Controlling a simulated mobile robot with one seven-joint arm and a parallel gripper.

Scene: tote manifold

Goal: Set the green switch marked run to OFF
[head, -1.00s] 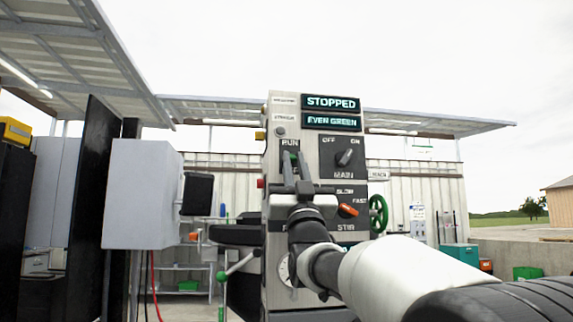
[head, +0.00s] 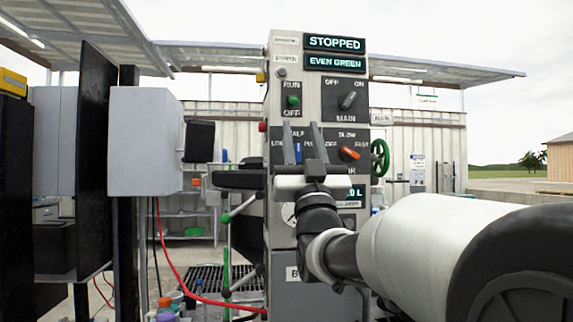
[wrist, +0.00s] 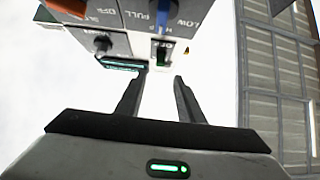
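The green switch (head: 293,101) sits on a dark plate on the upright panel, with RUN above it and OFF below it. I cannot tell clearly which way its lever points. My gripper (head: 301,126) is open and empty, its fingertips pointing up just below the switch plate, in front of the LOW/HALF/FULL selector. The wrist view shows the green switch (wrist: 161,55) beyond the gap between my open fingers (wrist: 158,78), apart from them. The displays (head: 334,43) read STOPPED and EVEN GREEN.
To the right are the dark MAIN knob (head: 347,101) and the orange SLOW/FAST knob (head: 350,153). The blue selector (wrist: 160,14) lies close by the green switch. A grey box (head: 146,140) stands left. A red hose (head: 165,255) hangs below.

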